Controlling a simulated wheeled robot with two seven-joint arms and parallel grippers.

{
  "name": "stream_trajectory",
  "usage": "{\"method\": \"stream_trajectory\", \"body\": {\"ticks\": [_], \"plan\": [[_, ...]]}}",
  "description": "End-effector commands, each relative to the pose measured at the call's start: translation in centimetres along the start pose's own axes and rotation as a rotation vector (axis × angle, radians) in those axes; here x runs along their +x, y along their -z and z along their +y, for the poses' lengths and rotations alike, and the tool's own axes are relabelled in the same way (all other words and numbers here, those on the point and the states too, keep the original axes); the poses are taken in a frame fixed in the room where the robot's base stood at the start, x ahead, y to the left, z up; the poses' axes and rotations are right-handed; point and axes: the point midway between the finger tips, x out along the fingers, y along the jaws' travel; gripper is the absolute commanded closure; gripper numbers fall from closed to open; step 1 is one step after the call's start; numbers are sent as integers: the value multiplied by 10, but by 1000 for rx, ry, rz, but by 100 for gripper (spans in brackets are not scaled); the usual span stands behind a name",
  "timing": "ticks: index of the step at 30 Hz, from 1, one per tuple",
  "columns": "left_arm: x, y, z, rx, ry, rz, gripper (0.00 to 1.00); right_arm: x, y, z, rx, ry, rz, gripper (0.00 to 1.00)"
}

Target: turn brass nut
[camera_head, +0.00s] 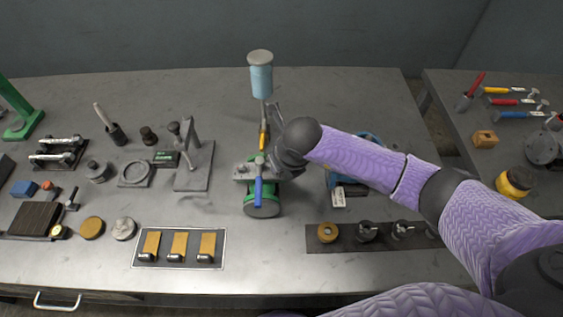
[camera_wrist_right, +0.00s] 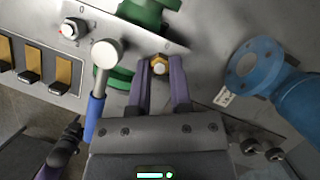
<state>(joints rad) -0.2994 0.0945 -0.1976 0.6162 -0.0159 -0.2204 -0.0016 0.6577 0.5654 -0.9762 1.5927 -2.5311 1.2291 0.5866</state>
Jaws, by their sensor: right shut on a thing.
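The brass nut (camera_wrist_right: 159,64) is a small hex piece on a grey plate (camera_wrist_right: 120,33) in the right wrist view. My right gripper (camera_wrist_right: 162,75) has its two purple fingers on either side of the nut and is shut on it. In the head view the dark wrist of my right arm hides the nut. The plate belongs to a green-bodied fitting (camera_head: 261,208) on the bench. A lever with a blue handle (camera_head: 259,190) points toward the front, just left of my right gripper in the head view.
A blue flanged pipe piece (camera_wrist_right: 245,66) lies close to the right of the gripper in the wrist view. A tray with several brass-topped pieces (camera_head: 140,263) lies at front left.

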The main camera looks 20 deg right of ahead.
Motion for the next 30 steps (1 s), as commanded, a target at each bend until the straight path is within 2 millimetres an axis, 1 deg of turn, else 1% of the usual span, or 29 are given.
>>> {"method": "stream_trajectory", "body": {"ticks": [5,6,8,9,10,11,17,20,23,30], "plan": [[0,-1,-1,0,2,-2,41,0,-1,0,0,0,-2,100],[0,-1,-1,0,2,-2,41,0,-1,0,-1,0,-2,69],[0,-1,-1,0,2,-2,41,0,-1,0,-1,0,-2,56],[0,-1,-1,0,2,-2,41,0,-1,0,-1,0,-2,48],[0,-1,-1,0,2,-3,41,0,-1,0,-1,0,-1,41],[0,-1,-1,0,2,-3,41,0,0,0,-1,0,-1,40],[0,-1,0,-2,0,-2,41,0,0,0,-1,0,0,40],[-1,0,2,-3,-3,-2,41,-4,0,0,-1,0,0,40],[-6,0,3,-4,-5,0,41,-18,-1,0,-2,0,-2,40],[-17,2,4,-4,-7,2,41,-75,-2,0,-3,0,-5,40]]}}
